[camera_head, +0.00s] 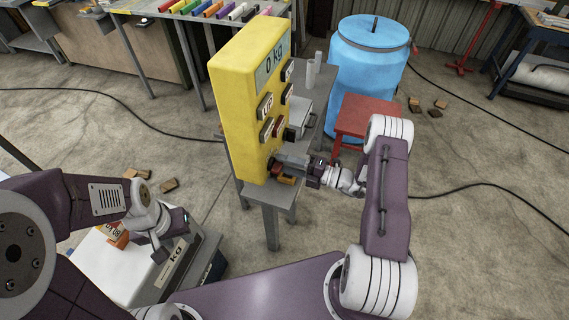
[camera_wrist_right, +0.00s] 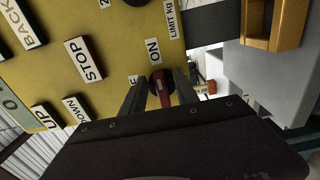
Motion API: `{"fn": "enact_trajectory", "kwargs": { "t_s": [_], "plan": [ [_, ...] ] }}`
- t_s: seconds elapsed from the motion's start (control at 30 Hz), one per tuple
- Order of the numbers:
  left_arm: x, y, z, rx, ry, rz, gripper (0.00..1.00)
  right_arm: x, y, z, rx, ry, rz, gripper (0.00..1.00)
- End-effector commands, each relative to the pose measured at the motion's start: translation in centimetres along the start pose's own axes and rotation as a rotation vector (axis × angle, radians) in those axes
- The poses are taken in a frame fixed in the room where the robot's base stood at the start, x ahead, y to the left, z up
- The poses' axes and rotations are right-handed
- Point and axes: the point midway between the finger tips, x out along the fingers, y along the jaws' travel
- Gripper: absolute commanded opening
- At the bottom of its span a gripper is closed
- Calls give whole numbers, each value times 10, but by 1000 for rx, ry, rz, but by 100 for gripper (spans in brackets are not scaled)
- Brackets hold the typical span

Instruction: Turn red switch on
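The red switch (camera_wrist_right: 161,88) is a small red handle on a dark round base, low on the yellow control box (camera_head: 244,85). The ON label (camera_wrist_right: 153,51) lies just above it in the right wrist view; another label beside it is mostly hidden. My right gripper (camera_wrist_right: 161,86) is at the panel, with its two fingers on either side of the red handle. Narrow gaps seem to show between fingers and handle. In the head view my right gripper (camera_head: 279,168) hides the switch. My left gripper (camera_head: 172,228) hangs above a white scale; its fingers are unclear.
The box also carries a STOP button (camera_wrist_right: 85,59) and several labelled buttons. An orange holder (camera_wrist_right: 272,22) is near the wrist. The white scale (camera_head: 122,268) stands lower left. A red stool (camera_head: 357,117) and blue barrel (camera_head: 365,70) stand behind. Cables cross the floor.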

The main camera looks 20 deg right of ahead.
Motion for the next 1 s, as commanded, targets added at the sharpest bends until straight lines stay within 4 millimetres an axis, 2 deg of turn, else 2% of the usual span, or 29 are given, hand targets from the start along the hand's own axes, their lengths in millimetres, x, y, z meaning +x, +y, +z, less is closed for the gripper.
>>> {"fn": "enact_trajectory", "kwargs": {
  "t_s": [0.2,0.5,0.6,0.73,1.0],
  "plan": [
    [4,0,0,0,0,0,36,-8,-2,1,-1,-2,0,36],
    [26,0,3,0,0,0,36,-72,-3,1,-2,-5,0,36],
    [28,0,3,0,0,0,36,-85,-2,1,0,-3,0,36],
    [28,-1,3,0,0,0,36,-91,-1,0,0,0,0,36],
    [28,-1,3,0,0,0,36,-91,0,0,0,1,0,36]
  ]
}}
